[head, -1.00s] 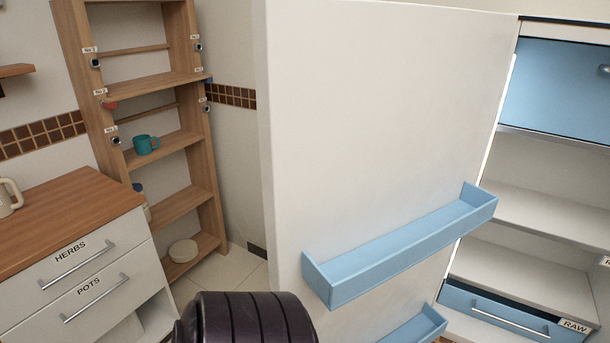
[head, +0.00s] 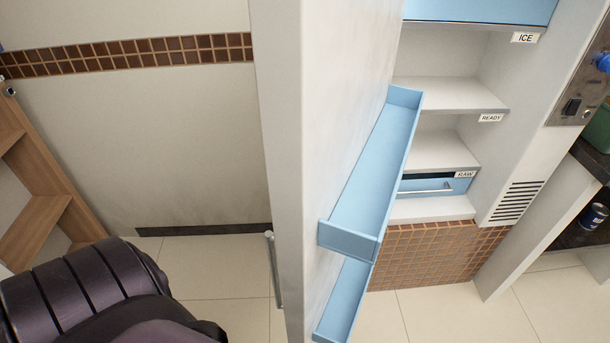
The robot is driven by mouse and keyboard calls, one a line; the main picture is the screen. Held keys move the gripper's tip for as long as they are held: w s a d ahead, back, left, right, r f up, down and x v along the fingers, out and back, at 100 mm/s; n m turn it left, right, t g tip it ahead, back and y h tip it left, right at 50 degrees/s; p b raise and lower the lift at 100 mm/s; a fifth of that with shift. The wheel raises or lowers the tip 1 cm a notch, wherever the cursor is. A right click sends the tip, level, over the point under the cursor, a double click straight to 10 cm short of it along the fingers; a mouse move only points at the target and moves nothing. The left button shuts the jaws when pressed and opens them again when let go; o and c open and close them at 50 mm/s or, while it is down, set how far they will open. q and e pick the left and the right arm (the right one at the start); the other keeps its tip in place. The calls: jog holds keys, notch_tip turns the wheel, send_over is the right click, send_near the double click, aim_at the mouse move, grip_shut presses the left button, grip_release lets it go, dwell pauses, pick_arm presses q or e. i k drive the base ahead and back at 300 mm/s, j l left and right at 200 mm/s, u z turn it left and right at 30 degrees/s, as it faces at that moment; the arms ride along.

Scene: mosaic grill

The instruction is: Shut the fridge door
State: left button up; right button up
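The white fridge door (head: 284,150) stands open in the middle of the head view, seen nearly edge-on. Its inner face, to the right, carries blue door shelves, the upper one (head: 372,180) above a lower one (head: 342,305). A long handle (head: 272,268) shows on its outer, left side. The open fridge (head: 440,95) is to the right behind the door, with shelves labelled ICE, READY and RAW and a blue drawer (head: 425,187). A dark part of my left arm is at the lower left, left of the door. Neither gripper's fingers are in view.
A wooden shelf unit (head: 45,205) stands at the far left. Pale floor tiles (head: 215,265) lie open between it and the door.

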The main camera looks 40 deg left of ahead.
aim_at(337, 135)
jog(key=i+j, duration=0.1)
jog(key=j, duration=0.4)
jog(key=i+j, duration=0.1)
jog(key=j, duration=0.35)
jog(key=i+j, duration=0.1)
jog(key=j, duration=0.4)
jog(key=k+j+z, duration=0.15)
jog(key=k, duration=0.25)
